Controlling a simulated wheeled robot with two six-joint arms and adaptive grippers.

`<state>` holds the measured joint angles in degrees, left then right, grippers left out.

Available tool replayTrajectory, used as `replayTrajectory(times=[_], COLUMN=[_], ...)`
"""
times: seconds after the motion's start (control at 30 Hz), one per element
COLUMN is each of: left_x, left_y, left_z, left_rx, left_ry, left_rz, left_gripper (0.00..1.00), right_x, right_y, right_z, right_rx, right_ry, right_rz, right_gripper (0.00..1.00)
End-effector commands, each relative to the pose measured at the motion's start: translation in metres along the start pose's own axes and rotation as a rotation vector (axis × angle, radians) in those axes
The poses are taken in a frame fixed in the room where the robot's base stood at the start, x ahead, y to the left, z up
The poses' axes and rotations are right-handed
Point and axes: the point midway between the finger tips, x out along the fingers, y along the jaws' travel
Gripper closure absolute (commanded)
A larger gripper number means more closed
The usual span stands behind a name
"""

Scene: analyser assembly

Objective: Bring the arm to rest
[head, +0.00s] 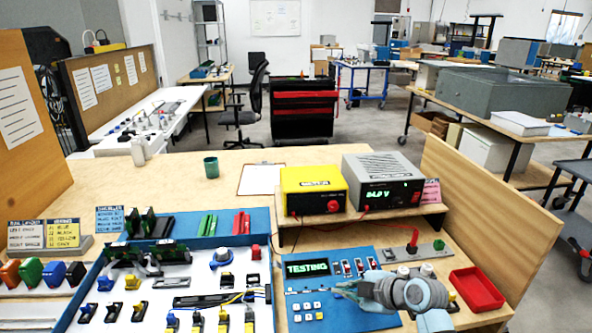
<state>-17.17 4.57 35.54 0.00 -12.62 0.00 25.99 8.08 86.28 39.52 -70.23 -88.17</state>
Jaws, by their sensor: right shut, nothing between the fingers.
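My right gripper (344,289) reaches in from the lower right, with its grey-blue wrist and arm behind it. Its fingers are shut and empty, over the blue control panel (296,292), just below and right of the display. I cannot tell whether the fingertips touch the panel. The panel's display (307,268) reads "TESTING" in green. The gripper and wrist hide the lower right part of the panel. My left gripper is not in view.
A red tray (476,290) lies right of my arm. A yellow box (313,189) and a grey supply (383,181) stand on a shelf behind. The blue-edged assembly board (100,262) with several parts fills the left. Bare tabletop lies around the green cup (211,167).

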Motion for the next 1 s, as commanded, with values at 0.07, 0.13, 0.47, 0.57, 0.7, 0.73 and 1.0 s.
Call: replayTrajectory(times=[0.07, 0.13, 0.47, 0.57, 0.7, 0.73, 1.0], left_x=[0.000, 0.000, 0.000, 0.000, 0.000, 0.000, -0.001], left_y=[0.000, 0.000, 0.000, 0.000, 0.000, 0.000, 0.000], left_z=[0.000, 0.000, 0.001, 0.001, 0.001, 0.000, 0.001], left_rx=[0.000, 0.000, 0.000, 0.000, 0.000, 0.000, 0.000], left_ry=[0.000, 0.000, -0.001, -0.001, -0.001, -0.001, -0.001], left_rz=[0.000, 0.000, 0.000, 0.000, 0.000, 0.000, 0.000], left_gripper=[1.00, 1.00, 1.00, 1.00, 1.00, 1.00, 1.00], right_x=[-0.005, -0.018, -0.111, -0.143, -0.190, -0.200, -0.146], right_y=[-0.051, -0.097, -0.245, -0.274, -0.304, -0.310, -0.359], right_z=[0.017, 0.031, 0.066, 0.068, 0.069, 0.068, 0.124], right_rx=[0.135, 0.284, 0.875, 1.020, 1.210, 1.250, 1.294], right_ry=[-0.074, -0.160, -0.537, -0.630, -0.748, -0.772, -0.829], right_rz=[-0.053, -0.086, -0.046, 0.005, 0.101, 0.125, 0.114], right_gripper=[1.00, 1.00, 1.00, 1.00, 1.00, 1.00, 1.00])
